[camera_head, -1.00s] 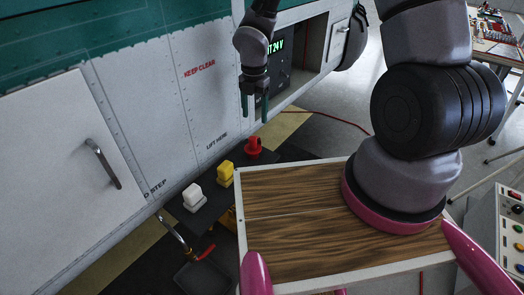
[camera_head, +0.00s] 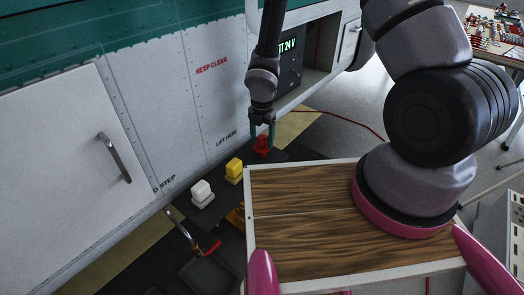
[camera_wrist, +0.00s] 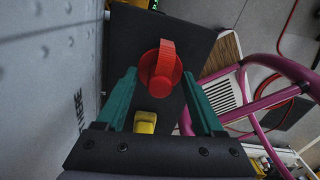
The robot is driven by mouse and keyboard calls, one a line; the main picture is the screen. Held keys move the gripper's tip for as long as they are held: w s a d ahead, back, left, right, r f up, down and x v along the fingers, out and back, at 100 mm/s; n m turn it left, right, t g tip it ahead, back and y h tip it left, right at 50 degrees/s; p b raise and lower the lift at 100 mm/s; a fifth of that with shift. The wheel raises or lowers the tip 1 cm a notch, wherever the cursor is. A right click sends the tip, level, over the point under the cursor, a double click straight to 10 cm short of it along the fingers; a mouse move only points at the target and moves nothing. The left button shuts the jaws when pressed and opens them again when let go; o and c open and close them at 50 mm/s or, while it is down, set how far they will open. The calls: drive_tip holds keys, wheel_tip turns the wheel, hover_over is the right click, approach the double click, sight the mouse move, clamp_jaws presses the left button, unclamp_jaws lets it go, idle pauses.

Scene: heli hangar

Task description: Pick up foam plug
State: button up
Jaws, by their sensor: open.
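A red plug-like piece (camera_head: 261,146) with a raised grip stands at the far end of a dark board (camera_head: 222,202). A yellow block (camera_head: 234,169) and a white block (camera_head: 202,192) stand nearer on the same board. I cannot tell by looks alone which piece is foam. My gripper (camera_head: 262,130) points down over the red piece, its teal fingers open. In the wrist view the red piece (camera_wrist: 160,68) shows between the fingertips (camera_wrist: 159,77), with slight gaps at its sides. The yellow block (camera_wrist: 146,122) shows lower, between the fingers. The white block is hidden there.
The white and green helicopter side (camera_head: 150,100) rises close to the left of the board. A wood-topped cart (camera_head: 300,205) stands close on the right. A dark tray (camera_head: 207,275) lies near the front. A red cable (camera_head: 345,118) runs over the floor behind.

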clamp_jaws()
wheel_tip(320, 180, up, 10)
drive_tip(key=shift+r, duration=0.1)
idle(0.5)
